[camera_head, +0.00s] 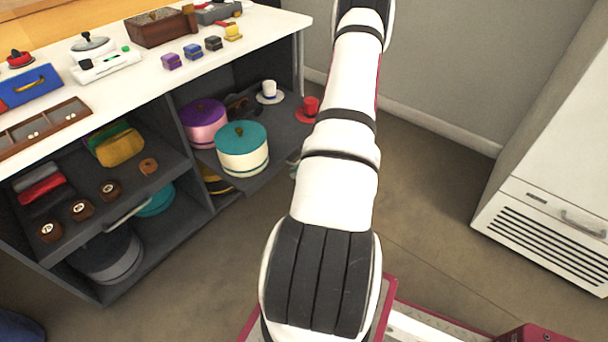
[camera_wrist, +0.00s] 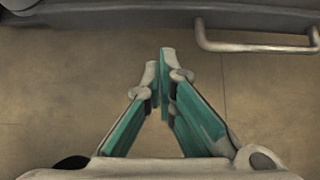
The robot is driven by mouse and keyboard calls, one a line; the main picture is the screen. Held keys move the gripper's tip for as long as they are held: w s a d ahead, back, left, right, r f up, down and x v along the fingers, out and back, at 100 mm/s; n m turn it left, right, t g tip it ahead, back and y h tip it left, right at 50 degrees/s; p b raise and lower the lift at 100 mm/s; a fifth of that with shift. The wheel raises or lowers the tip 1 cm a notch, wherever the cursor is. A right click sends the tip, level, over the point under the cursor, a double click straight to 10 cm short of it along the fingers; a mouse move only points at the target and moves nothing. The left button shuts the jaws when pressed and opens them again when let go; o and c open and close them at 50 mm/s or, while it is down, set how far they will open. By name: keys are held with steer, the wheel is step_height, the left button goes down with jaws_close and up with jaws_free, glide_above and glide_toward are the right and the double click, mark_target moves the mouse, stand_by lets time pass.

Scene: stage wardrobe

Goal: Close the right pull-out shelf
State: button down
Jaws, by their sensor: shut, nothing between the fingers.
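The right pull-out shelf (camera_head: 283,132) is a dark grey board that sticks out of the right bay of the white-topped cabinet. It carries a purple round box (camera_head: 203,128), a teal-lidded cream box (camera_head: 243,155), a white cup on a saucer (camera_head: 269,89) and a red cup (camera_head: 310,105). My arm hides part of its front side. In the wrist view my gripper (camera_wrist: 165,55) is shut and empty, with teal fingers over the floor. A grey front edge (camera_wrist: 130,13) with a pale bar handle (camera_wrist: 255,46) lies beyond the fingertips, apart from them. My gripper is not visible in the head view.
The left shelf (camera_head: 127,178) carries several rolls and cloths and has a bar handle (camera_head: 127,211). The white countertop (camera_head: 135,88) holds boxes and small items. A white cabinet (camera_head: 555,150) stands at the right. Brown floor (camera_head: 430,190) lies clear between them.

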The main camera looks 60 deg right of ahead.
mark_target(278, 171)
steer(key=shift+w+d+f+b, duration=0.2)
steer(key=shift+w, duration=0.65)
steer(key=shift+w+d+f+b, duration=0.2)
steer(key=shift+w+d, duration=0.05)
steer(key=shift+w, duration=0.6)
steer(key=shift+w+d+f+b, duration=0.2)
steer(key=shift+w, duration=0.65)
steer(key=shift+w, duration=0.1)
